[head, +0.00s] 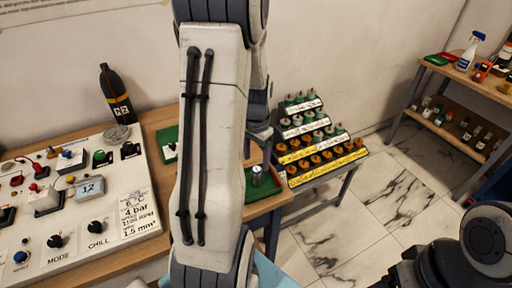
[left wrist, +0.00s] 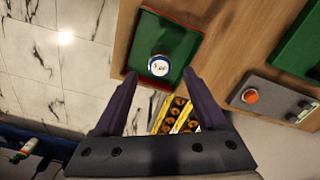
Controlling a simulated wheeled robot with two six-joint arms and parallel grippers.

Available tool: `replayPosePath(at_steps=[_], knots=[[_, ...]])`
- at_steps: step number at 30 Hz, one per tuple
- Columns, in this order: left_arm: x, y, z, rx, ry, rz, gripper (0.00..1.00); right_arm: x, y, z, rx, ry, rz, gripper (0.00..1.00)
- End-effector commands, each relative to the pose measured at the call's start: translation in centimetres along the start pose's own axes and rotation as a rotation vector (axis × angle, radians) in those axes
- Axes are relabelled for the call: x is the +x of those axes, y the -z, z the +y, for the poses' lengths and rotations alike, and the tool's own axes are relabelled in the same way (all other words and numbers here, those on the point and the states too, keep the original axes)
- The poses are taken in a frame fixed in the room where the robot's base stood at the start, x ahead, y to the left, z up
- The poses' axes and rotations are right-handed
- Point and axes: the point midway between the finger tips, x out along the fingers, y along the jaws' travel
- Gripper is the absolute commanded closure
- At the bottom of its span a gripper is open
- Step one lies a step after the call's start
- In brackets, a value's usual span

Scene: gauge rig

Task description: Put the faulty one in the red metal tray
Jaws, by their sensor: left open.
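A small round piece with a white, blue-rimmed face (left wrist: 159,65) and dark marks too small to read sits in a green-lined tray with a red rim (left wrist: 196,32). In the head view the piece (head: 256,175) shows at the tray's (head: 270,190) right part, just right of my left arm. My left gripper (left wrist: 160,76) is open and empty, its two fingers on either side of the piece in the picture; I cannot tell the height gap. In the head view my arm hides the gripper and part of the tray. My right gripper is out of view.
A second green tray (left wrist: 300,45) and a grey device with an orange button (left wrist: 264,95) share the wooden table. A control panel (head: 75,195) stands left, with a dark bottle (head: 116,93) behind. A stepped rack (head: 320,145) of small parts and shelves (head: 465,95) stand right.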

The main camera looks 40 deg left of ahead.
Motion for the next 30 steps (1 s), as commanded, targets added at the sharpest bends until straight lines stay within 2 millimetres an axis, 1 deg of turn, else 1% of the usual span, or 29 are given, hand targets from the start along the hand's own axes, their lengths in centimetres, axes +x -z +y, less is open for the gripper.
replayPosePath(at_steps=[1, 3, 7, 10, 15, 17, 18, 20, 23, 24, 26, 27, 29, 30], knots=[[-1.2, 0.1, -0.1, 0.0, 0.003, 0.005, 0.26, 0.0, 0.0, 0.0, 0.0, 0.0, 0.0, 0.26], [-2.4, 0.1, -0.1, 0.0, 0.003, 0.005, 0.26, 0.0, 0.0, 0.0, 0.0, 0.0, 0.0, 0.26], [-4.0, 0.1, 0.0, 0.0, 0.001, 0.002, 0.26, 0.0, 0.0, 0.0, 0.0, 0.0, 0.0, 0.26], [-4.6, 0.0, 0.0, 0.0, 0.0, 0.0, 0.26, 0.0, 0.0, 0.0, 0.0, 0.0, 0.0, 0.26], [-4.8, 0.0, 0.0, 0.001, 0.0, -0.001, 0.26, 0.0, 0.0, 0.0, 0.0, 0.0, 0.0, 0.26], [-4.9, 0.1, 0.5, 0.009, 0.0, 0.001, 0.26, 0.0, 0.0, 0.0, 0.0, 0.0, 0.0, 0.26], [-5.1, 0.3, 1.3, 0.021, 0.0, 0.003, 0.26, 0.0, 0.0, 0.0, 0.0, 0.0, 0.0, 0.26], [-5.5, 0.5, 3.2, 0.051, -0.002, 0.006, 0.26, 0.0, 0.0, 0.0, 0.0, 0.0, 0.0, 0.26], [-6.5, 0.7, 8.7, 0.136, -0.007, 0.017, 0.26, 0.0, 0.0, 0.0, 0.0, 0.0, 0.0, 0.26], [-6.9, 0.4, 11.3, 0.177, -0.011, 0.021, 0.26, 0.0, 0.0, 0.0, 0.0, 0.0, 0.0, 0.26], [-7.5, -0.6, 15.4, 0.242, -0.018, 0.027, 0.26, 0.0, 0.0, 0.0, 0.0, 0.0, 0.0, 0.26], [-7.9, -1.6, 17.9, 0.286, -0.023, 0.03, 0.26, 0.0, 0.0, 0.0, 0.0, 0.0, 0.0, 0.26], [-8.3, -3.4, 21.3, 0.348, -0.033, 0.035, 0.26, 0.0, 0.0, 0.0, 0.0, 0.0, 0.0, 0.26], [-8.6, -4.8, 23.4, 0.391, -0.04, 0.037, 0.26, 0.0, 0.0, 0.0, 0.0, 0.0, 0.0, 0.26]])
